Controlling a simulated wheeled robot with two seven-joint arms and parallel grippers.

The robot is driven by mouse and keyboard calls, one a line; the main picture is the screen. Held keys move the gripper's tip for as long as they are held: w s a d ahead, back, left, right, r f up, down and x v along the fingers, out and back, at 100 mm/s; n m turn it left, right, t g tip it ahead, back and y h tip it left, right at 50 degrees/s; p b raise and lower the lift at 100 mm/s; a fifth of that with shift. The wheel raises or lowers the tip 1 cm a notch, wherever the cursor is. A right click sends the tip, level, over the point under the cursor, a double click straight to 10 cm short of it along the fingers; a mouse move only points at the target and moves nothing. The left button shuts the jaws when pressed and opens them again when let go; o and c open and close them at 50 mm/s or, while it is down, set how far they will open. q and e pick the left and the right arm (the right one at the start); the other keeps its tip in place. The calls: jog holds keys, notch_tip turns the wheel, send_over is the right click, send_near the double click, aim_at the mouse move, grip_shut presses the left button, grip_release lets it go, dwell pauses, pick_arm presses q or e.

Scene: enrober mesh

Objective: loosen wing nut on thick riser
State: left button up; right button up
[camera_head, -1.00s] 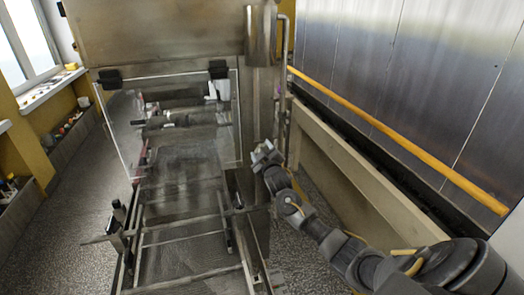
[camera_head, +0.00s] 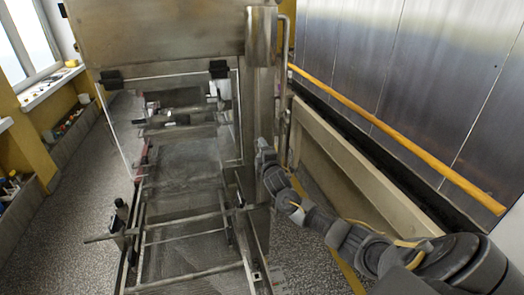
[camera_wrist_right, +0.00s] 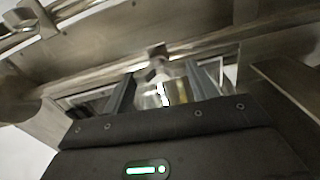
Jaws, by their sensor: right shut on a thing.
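My right gripper (camera_head: 264,152) is at the right side of the steel machine, beside its upright post (camera_head: 261,95). In the right wrist view, my two dark fingers (camera_wrist_right: 160,92) stand on either side of a small grey lobed piece, which looks like the wing nut (camera_wrist_right: 156,68). The gripper is shut on it, though the contact is blurred. The wing nut is too small to make out in the head view. I cannot tell for sure which upright is the thick riser. My left gripper is out of view.
The enrober frame (camera_head: 185,240) with its mesh belt (camera_head: 185,160) fills the middle. A thin bent pipe (camera_head: 285,75) runs down beside the post. A beige beam (camera_head: 350,165) and a yellow rail (camera_head: 400,140) line the right wall.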

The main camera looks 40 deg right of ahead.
jog(key=shift+n, duration=0.5)
jog(key=o, duration=1)
jog(key=b+v, duration=0.3)
jog(key=v, duration=0.7)
jog(key=shift+s, duration=0.4)
jog(key=shift+w+a, duration=0.1)
jog(key=shift+a, duration=0.05)
